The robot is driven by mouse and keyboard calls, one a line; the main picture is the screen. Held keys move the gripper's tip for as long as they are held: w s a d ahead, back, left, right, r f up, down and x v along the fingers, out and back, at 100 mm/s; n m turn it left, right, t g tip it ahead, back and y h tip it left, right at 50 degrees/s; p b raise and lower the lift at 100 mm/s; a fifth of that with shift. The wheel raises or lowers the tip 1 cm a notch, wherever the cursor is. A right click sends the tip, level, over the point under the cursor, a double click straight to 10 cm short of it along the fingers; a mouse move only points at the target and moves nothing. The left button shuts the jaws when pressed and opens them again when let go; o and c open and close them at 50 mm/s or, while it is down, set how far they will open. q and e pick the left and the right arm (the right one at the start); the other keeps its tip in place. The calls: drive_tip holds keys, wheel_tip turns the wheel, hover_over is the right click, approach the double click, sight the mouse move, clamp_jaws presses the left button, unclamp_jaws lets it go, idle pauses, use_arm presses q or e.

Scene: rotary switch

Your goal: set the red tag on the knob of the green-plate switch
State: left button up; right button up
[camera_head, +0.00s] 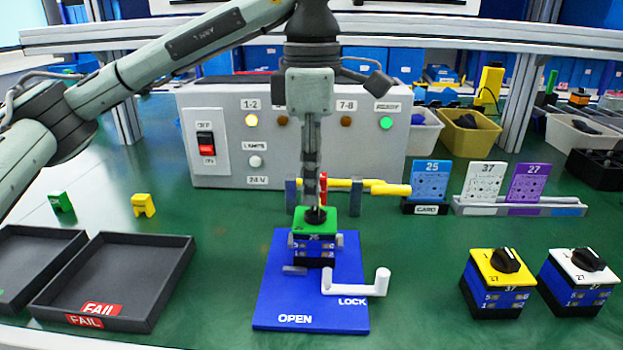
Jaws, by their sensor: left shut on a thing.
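The green-plate switch (301,240) stands upright in the holder on the blue OPEN/LOCK board (275,295). Its black knob (316,216) is on top, directly under my left gripper (313,200). My left gripper points straight down and is shut. A narrow red strip, which looks like the red tag (323,189), shows at the right side of its fingers. The fingers hide most of it, and I cannot tell whether it touches the knob. My right gripper is not in view.
A white lever (355,286) sits at the board's right. A yellow-handled tool (385,187) lies behind it. Yellow-plate (490,290) and white-plate (575,285) switches stand right. Green (62,202) and yellow (143,205) tags and a FAIL tray (80,270) are left. A control box (225,105) stands behind.

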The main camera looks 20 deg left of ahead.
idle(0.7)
use_arm(q)
drive_tip(key=shift+f, duration=0.15)
drive_tip(key=shift+f+b, duration=0.7)
drive_tip(key=shift+f, duration=0.05)
drive_tip(key=o, duration=0.9)
drive_tip(key=shift+o, duration=0.2)
wheel_tip(320, 180, up, 12)
drive_tip(key=shift+r, duration=0.1)
